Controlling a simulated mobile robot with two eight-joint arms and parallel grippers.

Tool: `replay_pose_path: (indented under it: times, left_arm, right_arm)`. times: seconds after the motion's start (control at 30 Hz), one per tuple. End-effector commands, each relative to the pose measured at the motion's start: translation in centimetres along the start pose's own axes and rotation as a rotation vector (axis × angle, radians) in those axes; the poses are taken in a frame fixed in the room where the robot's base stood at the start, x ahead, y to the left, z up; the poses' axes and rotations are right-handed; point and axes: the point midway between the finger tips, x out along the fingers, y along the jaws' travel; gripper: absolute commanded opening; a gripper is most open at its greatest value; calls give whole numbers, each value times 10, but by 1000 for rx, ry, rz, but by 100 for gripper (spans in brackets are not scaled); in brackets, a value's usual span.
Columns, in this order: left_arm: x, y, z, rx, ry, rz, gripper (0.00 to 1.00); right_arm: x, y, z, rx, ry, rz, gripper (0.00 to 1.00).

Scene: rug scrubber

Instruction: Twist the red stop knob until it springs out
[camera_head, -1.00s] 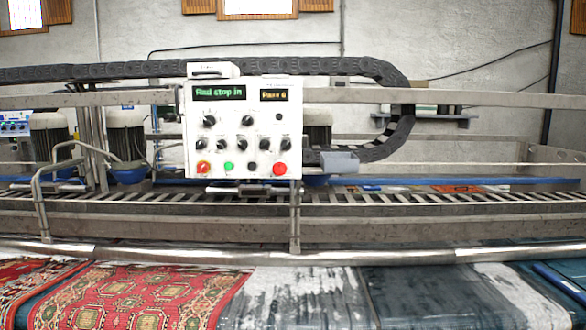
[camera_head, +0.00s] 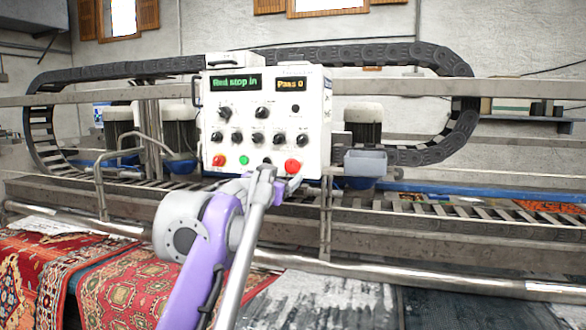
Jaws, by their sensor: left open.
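The white control box (camera_head: 312,115) stands upright on the machine's rail. A large red knob (camera_head: 292,166) is at the lower right of its face, and it looks like the red stop knob. A smaller red control (camera_head: 219,160) is at the lower left. The green display (camera_head: 236,82) reads "Red stop in". My left gripper (camera_head: 282,181) is open just below the large red knob, which remains largely visible. I cannot tell whether a fingertip touches it. My right gripper is not in view.
Several black knobs and a green button (camera_head: 244,160) share the box face, close to my gripper. A grey tray (camera_head: 365,162) juts out right of the box. A metal rail (camera_head: 420,279) crosses in front, above patterned rugs (camera_head: 125,290).

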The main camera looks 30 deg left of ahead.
Motion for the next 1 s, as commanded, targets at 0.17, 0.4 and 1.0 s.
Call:
replay_pose_path:
  times: [0.17,0.4,1.0]
  left_arm:
    - [34,1,-2,-1,1,1,81]
    - [74,0,-1,-1,-1,-1,81]
    - [92,1,1,0,-2,-1,69]
  right_arm:
    - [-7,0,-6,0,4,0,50]
    - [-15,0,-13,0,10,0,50]
    - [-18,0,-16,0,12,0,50]
